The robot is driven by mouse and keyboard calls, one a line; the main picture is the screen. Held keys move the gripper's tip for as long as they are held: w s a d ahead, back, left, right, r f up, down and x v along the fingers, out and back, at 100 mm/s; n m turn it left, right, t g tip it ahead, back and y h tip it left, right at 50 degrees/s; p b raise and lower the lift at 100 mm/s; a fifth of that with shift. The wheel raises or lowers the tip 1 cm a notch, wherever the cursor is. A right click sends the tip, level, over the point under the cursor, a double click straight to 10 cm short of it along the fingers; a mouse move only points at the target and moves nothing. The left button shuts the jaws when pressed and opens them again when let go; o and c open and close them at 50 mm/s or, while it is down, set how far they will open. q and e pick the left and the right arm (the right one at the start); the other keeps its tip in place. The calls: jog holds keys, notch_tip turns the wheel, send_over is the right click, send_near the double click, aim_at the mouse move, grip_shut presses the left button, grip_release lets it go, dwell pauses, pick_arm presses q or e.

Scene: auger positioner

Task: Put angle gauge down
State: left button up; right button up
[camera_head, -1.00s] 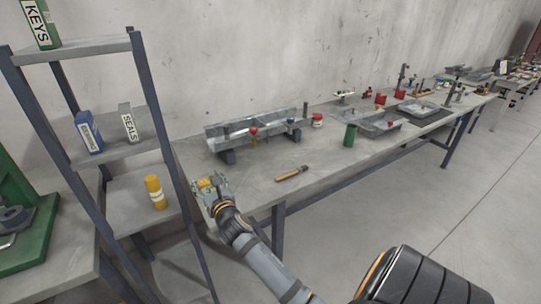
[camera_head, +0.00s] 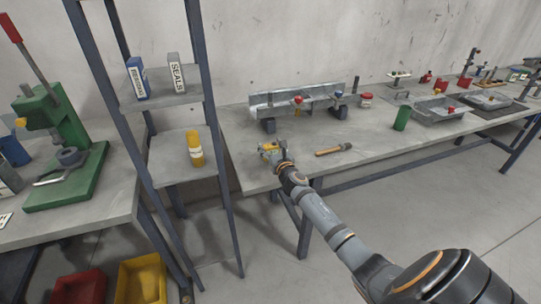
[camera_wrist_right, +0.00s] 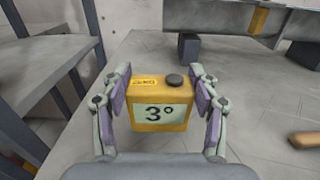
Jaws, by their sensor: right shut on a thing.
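The angle gauge (camera_wrist_right: 160,103) is a small yellow box with a dark round knob on top and a screen reading 3°. In the right wrist view it sits between the two fingers of my right gripper (camera_wrist_right: 163,95), which is shut on its sides. In the head view the gauge (camera_head: 268,148) shows small at the tip of my right gripper (camera_head: 273,153), over the left end of the grey workbench (camera_head: 255,178). I cannot tell whether its underside touches the bench top. My left gripper is not in view.
A metal trough (camera_head: 295,100) on dark feet stands behind the gauge. A wooden-handled tool (camera_head: 333,149) lies to its right. A shelf rack (camera_head: 170,172) with a yellow bottle (camera_head: 195,149) stands to the left. A green cylinder (camera_head: 402,118) is further right. Bare bench surrounds the gauge.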

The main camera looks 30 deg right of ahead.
aim_at(270, 152)
notch_tip(270, 152, down, 3)
jog(key=shift+b, duration=0.55)
jog(key=shift+a+r, duration=0.1)
jog(key=shift+r, duration=0.05)
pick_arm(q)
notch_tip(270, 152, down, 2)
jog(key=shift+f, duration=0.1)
pick_arm(e)
jog(key=o, duration=1.3)
jog(key=shift+s, duration=0.15)
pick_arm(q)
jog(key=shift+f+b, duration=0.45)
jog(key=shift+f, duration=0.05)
pick_arm(e)
jog(key=v, duration=1.1)
jog(key=shift+s, duration=0.35)
